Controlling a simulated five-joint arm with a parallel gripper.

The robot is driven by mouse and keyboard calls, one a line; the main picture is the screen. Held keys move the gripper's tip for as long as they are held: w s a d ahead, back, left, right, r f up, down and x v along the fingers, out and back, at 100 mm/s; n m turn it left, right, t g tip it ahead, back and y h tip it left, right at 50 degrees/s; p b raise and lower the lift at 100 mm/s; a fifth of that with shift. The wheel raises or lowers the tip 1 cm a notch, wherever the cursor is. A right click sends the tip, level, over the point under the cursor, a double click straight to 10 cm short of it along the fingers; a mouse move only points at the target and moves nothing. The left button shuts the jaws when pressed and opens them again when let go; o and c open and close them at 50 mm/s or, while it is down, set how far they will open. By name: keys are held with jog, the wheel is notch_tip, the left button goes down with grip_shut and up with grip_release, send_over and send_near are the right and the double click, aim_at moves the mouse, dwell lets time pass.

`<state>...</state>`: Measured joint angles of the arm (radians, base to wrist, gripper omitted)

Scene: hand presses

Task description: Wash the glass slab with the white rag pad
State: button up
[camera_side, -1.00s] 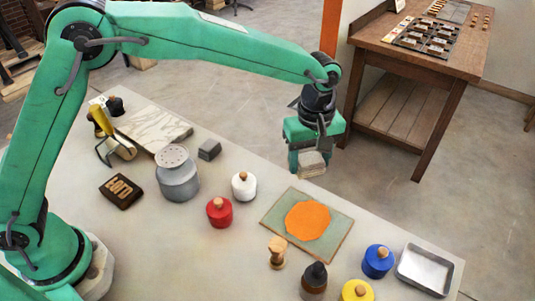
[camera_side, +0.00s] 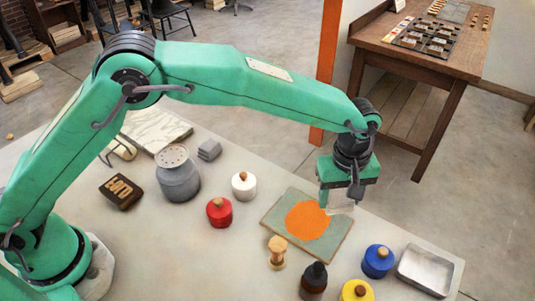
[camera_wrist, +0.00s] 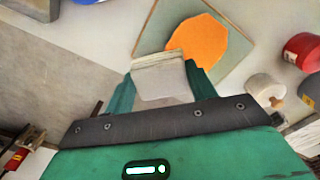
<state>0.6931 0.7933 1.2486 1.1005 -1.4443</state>
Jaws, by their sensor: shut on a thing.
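The glass slab (camera_side: 318,251) is a flat grey-green square on the table with a large orange patch (camera_side: 306,220) in its middle. The slab also shows in the wrist view (camera_wrist: 158,32), with the orange patch (camera_wrist: 197,43). My gripper (camera_side: 338,198) is shut on the white rag pad (camera_side: 343,209), a pale block with layered edges, also seen in the wrist view (camera_wrist: 162,80). The pad is at the slab's back right edge, beside the orange patch. I cannot tell whether it touches the slab.
A white-lidded pot (camera_side: 243,185), a red pot (camera_side: 219,212), a wooden muller (camera_side: 277,252), a dark bottle (camera_side: 314,281), a blue pot (camera_side: 378,261) and a yellow pot (camera_side: 356,291) surround the slab. A metal tray (camera_side: 423,270) lies at the right. A grey can (camera_side: 177,175) stands left.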

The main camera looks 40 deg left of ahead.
aim_at(321, 240)
jog(key=shift+f, duration=2.35)
jog(key=shift+a+f, duration=0.65)
jog(key=shift+a, duration=0.25)
jog(key=shift+c, duration=0.4)
jog(key=shift+a, duration=4.1)
jog(key=shift+s, duration=0.95)
jog(key=shift+d, duration=4.9)
jog(key=shift+s+d, duration=0.15)
jog(key=shift+s, duration=0.75)
jog(key=shift+s+a, duration=0.2)
jog(key=shift+a, duration=4.6)
jog(key=shift+s+a, duration=0.3)
jog(key=shift+s, duration=0.1)
jog(key=shift+s+d, duration=0.1)
jog(key=shift+s, duration=0.55)
jog(key=shift+w+d, duration=0.1)
jog(key=shift+d, duration=4.85)
notch_tip(321, 240, up, 8)
jog(key=shift+r, duration=0.1)
